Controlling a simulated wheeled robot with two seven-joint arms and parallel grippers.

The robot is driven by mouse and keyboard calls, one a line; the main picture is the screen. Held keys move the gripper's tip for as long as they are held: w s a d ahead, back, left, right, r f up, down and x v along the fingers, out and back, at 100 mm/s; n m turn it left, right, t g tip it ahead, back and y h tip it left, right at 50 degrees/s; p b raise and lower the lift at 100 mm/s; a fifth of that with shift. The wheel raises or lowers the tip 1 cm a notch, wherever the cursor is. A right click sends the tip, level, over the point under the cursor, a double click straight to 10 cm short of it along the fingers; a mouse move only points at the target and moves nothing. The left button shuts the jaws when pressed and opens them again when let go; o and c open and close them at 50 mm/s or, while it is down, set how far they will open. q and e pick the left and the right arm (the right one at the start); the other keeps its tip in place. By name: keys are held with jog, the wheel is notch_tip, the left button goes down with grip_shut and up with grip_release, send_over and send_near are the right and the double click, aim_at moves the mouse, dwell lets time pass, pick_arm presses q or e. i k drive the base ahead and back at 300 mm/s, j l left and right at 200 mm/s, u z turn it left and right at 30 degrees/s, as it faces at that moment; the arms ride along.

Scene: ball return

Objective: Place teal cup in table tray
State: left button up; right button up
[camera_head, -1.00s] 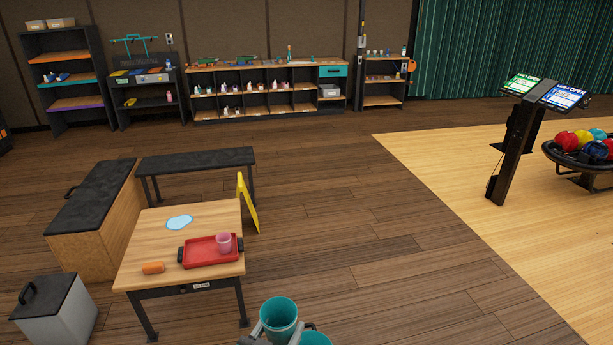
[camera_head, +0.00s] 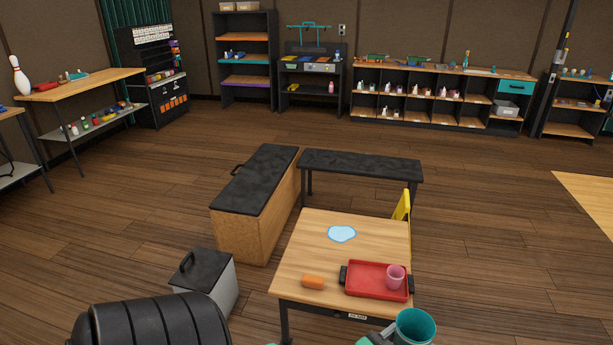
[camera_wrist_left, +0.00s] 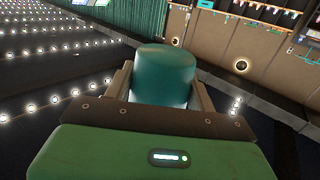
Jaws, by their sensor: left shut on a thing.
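The teal cup (camera_head: 414,328) is at the bottom of the head view, upright with its open mouth showing, near the front edge of the wooden table (camera_head: 300,262). My left gripper (camera_head: 385,335) is shut on it, with only part of the gripper in view. In the left wrist view the cup (camera_wrist_left: 165,75) sits between the two fingers of my left gripper (camera_wrist_left: 160,98). The red table tray (camera_head: 370,283) lies on the table's front right, with black handles. A pink cup (camera_head: 395,277) stands in the tray's right part. My right gripper is not in view.
A black bench (camera_head: 361,166), a chest (camera_head: 255,205) and a bin (camera_head: 205,275) stand nearby.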

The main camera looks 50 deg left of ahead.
aim_at(361, 280)
jog(key=j+z, duration=0.1)
jog(key=j, duration=0.35)
jog(key=k+j+z, duration=0.1)
jog(key=j, duration=0.3)
jog(key=j+z, duration=0.1)
jog(key=j, duration=0.35)
jog(key=k+j+z, duration=0.1)
jog(key=j, duration=0.3)
jog(key=k+j+z, duration=0.1)
jog(key=j, duration=0.3)
jog(key=k+j+z, duration=0.1)
jog(key=j, duration=0.35)
